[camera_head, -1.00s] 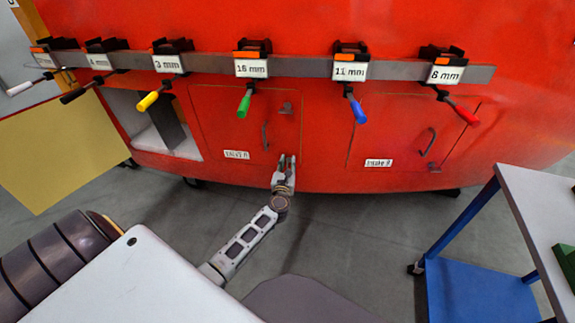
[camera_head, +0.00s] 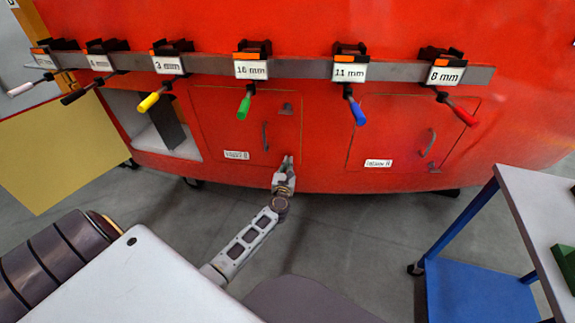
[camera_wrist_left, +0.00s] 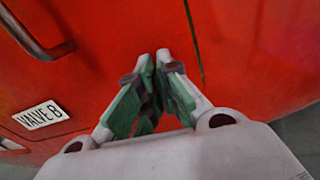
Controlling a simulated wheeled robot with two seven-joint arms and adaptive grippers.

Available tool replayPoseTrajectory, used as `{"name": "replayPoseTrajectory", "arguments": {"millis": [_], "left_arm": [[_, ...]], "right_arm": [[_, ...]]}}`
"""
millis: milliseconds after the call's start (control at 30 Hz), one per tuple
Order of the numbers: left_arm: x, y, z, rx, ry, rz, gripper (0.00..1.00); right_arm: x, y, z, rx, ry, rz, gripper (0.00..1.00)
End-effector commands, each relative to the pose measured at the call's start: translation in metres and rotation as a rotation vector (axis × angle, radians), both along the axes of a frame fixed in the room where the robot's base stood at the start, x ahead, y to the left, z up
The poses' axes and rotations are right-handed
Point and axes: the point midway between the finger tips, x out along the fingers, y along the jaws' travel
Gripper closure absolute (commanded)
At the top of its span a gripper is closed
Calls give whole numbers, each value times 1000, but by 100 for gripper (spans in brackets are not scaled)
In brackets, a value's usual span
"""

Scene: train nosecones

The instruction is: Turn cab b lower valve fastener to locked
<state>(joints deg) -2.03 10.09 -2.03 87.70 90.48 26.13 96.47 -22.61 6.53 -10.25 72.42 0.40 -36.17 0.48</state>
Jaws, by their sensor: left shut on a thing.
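The cab is a red nose with a left hatch panel (camera_head: 222,118), labelled VALVE B (camera_wrist_left: 41,115) in the left wrist view. The panel has a grey upper fastener (camera_head: 287,108) and a dark curved handle (camera_head: 265,136); the handle also shows in the left wrist view (camera_wrist_left: 30,33). My left gripper (camera_head: 287,160) is at the panel's lower right corner, below the upper fastener. In the left wrist view its green-padded fingers (camera_wrist_left: 158,64) are shut together near the panel's edge seam. The lower fastener is hidden by the fingers, so its turn cannot be read. My right gripper is out of view.
A grey rail (camera_head: 205,66) with several labelled clamps and coloured handles runs above the panel. A second hatch (camera_head: 395,125) is to the right. An open yellow door (camera_head: 60,150) is at left. A blue-framed cart (camera_head: 470,285) stands at right.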

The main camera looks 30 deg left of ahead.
Motion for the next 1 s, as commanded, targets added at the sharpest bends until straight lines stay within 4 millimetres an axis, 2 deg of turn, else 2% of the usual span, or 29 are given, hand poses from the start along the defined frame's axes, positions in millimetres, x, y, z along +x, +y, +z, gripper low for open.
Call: {"name": "replayPoseTrajectory", "arguments": {"millis": [367, 1000], "left_arm": [[1, -3, 1, 204, 93, 0, 100], [4, -8, -3, 740, 333, -2, 100]], "right_arm": [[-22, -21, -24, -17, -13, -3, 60], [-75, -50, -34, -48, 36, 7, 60]]}}
